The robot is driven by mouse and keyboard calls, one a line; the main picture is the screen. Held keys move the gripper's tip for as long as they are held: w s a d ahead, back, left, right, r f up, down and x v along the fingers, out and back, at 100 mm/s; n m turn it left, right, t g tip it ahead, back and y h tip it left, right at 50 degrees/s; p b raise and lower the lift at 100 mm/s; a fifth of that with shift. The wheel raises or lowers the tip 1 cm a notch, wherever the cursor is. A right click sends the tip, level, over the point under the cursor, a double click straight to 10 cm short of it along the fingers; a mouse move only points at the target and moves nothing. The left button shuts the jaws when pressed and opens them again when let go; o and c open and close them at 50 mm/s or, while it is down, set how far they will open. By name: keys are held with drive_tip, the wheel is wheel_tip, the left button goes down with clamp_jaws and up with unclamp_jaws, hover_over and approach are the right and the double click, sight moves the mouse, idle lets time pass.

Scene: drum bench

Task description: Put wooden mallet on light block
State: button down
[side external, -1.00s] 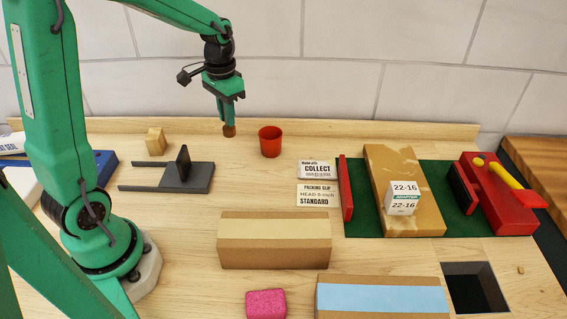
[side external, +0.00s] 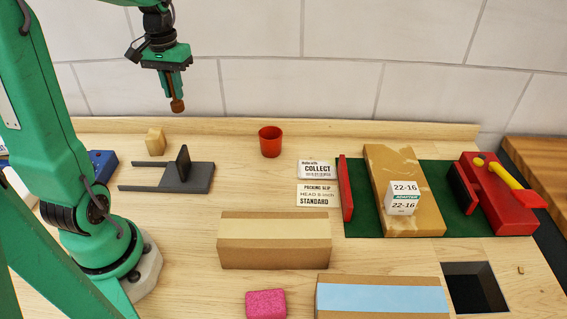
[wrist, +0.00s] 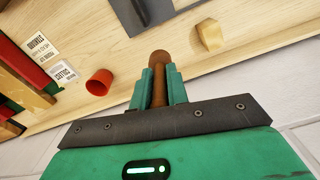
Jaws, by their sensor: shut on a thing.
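My gripper (side external: 174,85) is shut on the wooden mallet (side external: 177,105) and holds it in the air, with its brown end hanging below the fingers. In the wrist view, the mallet (wrist: 160,58) sticks out from between the fingertips (wrist: 158,78), and the fingers hide part of it. The light block (side external: 156,143) is a small pale wooden piece at the back left of the bench. In the wrist view, the light block (wrist: 209,36) shows to the right of the mallet. The mallet is apart from the block.
A grey forked stand (side external: 200,177) with an upright dark plate is in front of the block. A red cup (side external: 270,142) stands to its right. Cardboard boxes (side external: 275,255) lie in front. A green mat (side external: 365,222) with red parts is at right. A low back ledge (side external: 370,129) runs behind.

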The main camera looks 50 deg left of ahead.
drive_tip(key=shift+s+a+r, duration=0.15)
drive_tip(key=shift+s+a, duration=0.1)
drive_tip(key=shift+s, duration=0.05)
drive_tip(key=shift+a, duration=0.1)
hover_over(153, 134)
wheel_tip(153, 134, down, 7)
drive_tip(key=shift+f, duration=2)
drive_tip(key=shift+f, duration=0.1)
drive_tip(key=c, duration=1.4)
unclamp_jaws()
drive_tip(key=shift+o, duration=0.2)
